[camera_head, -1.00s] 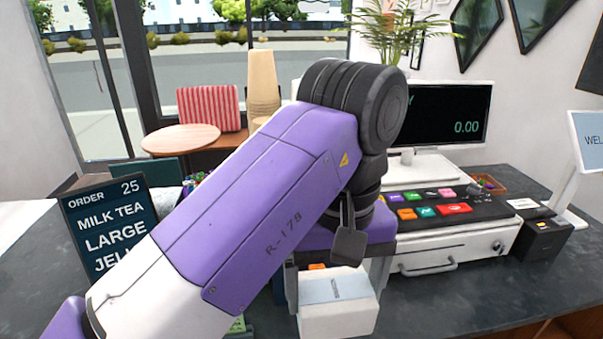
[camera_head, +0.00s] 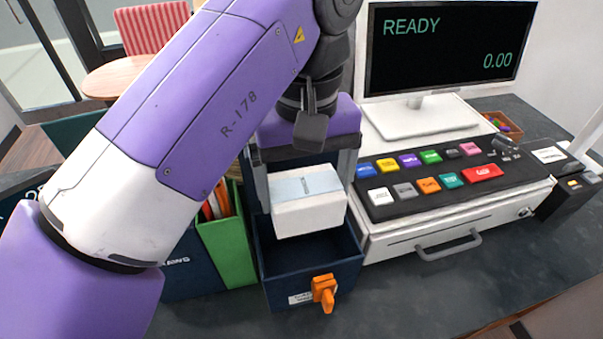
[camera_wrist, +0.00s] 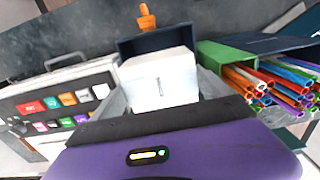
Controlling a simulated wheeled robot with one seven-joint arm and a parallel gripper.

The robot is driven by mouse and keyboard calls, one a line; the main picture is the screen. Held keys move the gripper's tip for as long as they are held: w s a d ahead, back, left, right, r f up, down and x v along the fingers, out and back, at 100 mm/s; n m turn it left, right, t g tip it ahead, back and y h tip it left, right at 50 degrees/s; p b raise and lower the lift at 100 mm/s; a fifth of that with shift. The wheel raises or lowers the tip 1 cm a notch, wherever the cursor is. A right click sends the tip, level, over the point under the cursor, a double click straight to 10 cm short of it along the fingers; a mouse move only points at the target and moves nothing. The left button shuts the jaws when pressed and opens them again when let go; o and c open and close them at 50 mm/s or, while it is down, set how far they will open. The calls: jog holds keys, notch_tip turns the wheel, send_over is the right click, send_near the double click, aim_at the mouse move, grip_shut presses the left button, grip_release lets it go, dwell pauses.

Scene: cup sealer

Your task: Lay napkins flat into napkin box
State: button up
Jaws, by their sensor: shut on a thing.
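A white stack of napkins (camera_head: 308,218) with a pale blue-grey band hangs between the two fingers of my gripper (camera_head: 306,190), which is shut on its sides. The stack also shows in the wrist view (camera_wrist: 160,90). The napkin box (camera_head: 310,280) is dark navy, open at the top, with a white label and an orange clip (camera_head: 324,293) on its front.
A green holder (camera_head: 228,245) with colored straws stands directly left of the box. A white cash register with colored keys (camera_head: 425,185) and a drawer handle (camera_head: 448,245) stands close on the right. The dark counter in front (camera_head: 420,300) is clear.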

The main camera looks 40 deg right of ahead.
jog(key=shift+f+b, duration=2.5)
jog(key=shift+b, duration=0.05)
jog(key=shift+f+b, duration=3.05)
jog(key=shift+f, duration=2.85)
jog(key=o, duration=1.4)
jog(key=shift+r+p, duration=3.5)
jog(key=shift+p, duration=0.4)
